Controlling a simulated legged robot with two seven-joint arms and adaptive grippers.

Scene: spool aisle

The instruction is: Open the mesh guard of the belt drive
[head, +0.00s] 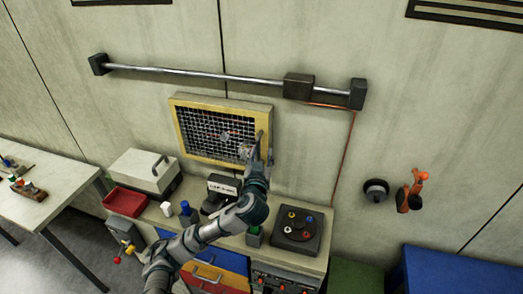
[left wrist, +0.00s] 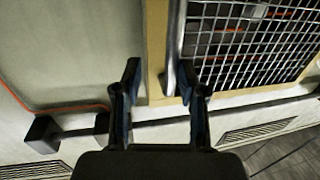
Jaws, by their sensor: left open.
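The mesh guard (head: 183,128) is a yellow-framed panel of silver wire mesh on the wall. It looks closed, its frame lying flat. It also shows in the left wrist view (left wrist: 235,45), with dark and orange parts behind the mesh. An upright grey bar handle (left wrist: 172,50) stands on the frame's edge, on the guard's right side in the head view. My left gripper (head: 264,149) is at that edge. In the left wrist view, its open fingers (left wrist: 160,80) stand on either side of the handle's line; I cannot tell whether they touch it. My right gripper is not in view.
A metal rail (head: 200,75) with a dark block (head: 298,86) runs above the guard. Below stands a bench with a red tray (head: 125,202), a white case (head: 145,171) and a dark knob plate (head: 297,231). An orange-handled tool (head: 412,190) hangs at right.

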